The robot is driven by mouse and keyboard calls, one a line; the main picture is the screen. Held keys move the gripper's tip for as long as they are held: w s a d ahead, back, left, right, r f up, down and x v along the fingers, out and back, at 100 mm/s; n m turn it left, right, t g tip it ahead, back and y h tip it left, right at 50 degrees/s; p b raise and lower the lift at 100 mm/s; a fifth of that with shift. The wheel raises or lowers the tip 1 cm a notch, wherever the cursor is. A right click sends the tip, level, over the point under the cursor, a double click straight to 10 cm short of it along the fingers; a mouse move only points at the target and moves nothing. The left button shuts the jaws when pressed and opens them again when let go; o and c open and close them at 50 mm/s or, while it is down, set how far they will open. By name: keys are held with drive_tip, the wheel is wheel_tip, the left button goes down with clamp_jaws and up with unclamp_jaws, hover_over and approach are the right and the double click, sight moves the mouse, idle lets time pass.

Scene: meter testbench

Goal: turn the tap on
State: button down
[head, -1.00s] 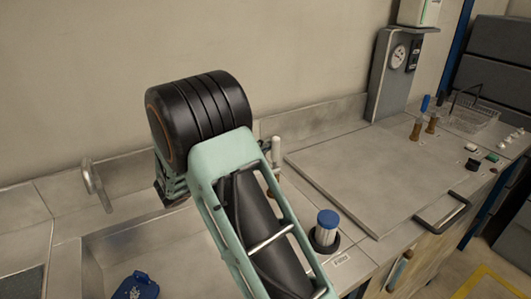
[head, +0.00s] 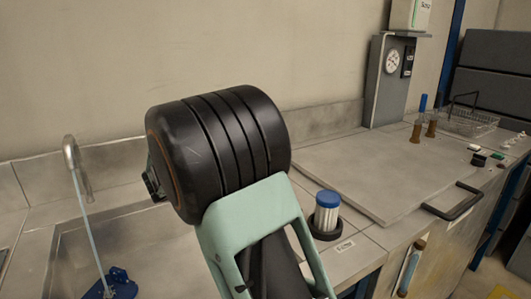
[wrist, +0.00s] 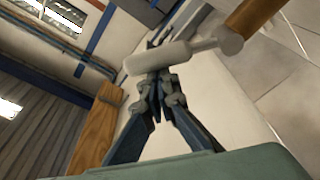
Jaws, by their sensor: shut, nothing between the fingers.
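The curved metal tap spout (head: 70,155) stands at the left of the sink in the head view. A thin pale-blue stream of water (head: 90,235) falls from it toward the sink. In the wrist view a pale grey lever-like bar with a rounded end (wrist: 155,60) lies across just beyond my fingertips, touching or very close; I cannot tell which. My gripper (wrist: 158,80) is shut with nothing between its fingers. In the head view my own arm hides most of the gripper; the tap's handle cannot be made out there.
A blue object (head: 114,286) lies in the sink (head: 70,242) under the stream. A blue-capped cylinder (head: 327,212) stands right of my arm. A gauge panel (head: 390,80) stands behind.

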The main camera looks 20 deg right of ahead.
drive_tip(key=s+b, duration=0.1)
drive_tip(key=b, duration=0.1)
drive_tip(key=s+f+b, duration=0.2)
drive_tip(key=b, duration=0.1)
drive_tip(key=shift+d+b, duration=0.3)
drive_tip(key=shift+s+f, duration=0.1)
drive_tip(key=shift+f, duration=0.2)
drive_tip(key=shift+r, duration=0.1)
wheel_tip(320, 180, up, 4)
drive_tip(key=w+a+p, duration=0.1)
drive_tip(key=w+p, duration=0.1)
drive_tip(key=p+v, duration=0.1)
drive_tip(key=v, duration=0.8)
drive_tip(key=shift+w+f, duration=0.25)
drive_tip(key=shift+w, duration=0.05)
